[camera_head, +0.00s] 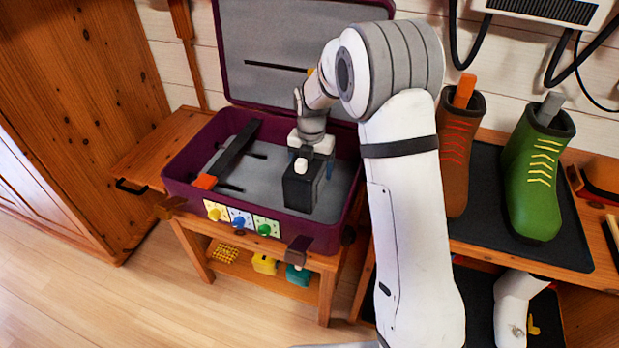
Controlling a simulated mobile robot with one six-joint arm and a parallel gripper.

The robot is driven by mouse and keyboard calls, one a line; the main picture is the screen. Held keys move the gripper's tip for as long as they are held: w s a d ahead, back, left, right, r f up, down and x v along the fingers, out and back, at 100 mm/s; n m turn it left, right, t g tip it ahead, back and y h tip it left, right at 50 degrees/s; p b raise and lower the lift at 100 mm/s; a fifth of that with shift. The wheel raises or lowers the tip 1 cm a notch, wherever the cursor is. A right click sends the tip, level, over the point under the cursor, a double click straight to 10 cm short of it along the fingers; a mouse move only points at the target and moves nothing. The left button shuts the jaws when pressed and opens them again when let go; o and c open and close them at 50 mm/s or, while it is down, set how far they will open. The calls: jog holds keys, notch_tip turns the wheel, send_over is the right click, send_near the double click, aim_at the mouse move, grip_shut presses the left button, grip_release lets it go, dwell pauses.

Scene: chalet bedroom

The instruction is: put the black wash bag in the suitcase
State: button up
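The black wash bag (301,191) is a boxy black shape inside the open purple suitcase (178,163), in the right half of its grey-lined base. My gripper (311,163) points down over the bag from above. Its fingers sit close against two opposite sides of the bag's upper part, and it looks shut on the bag. The bag is upright. Whether its underside touches the suitcase floor is hidden from this view. The suitcase lid (270,50) stands open at the back.
A dark bar with an orange end (233,152) lies in the suitcase's left half. The suitcase rests on a wooden bench (150,147). To the right, a brown boot (457,150) and a green boot (535,175) stand on a dark tray (480,238). A wooden wardrobe (75,110) stands left.

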jog(key=shift+f+b, duration=0.3)
jog(key=shift+f, duration=1.2)
jog(key=shift+f, duration=0.15)
jog(key=shift+f, duration=0.1)
jog(key=o, duration=1.1)
jog(key=shift+o, duration=0.2)
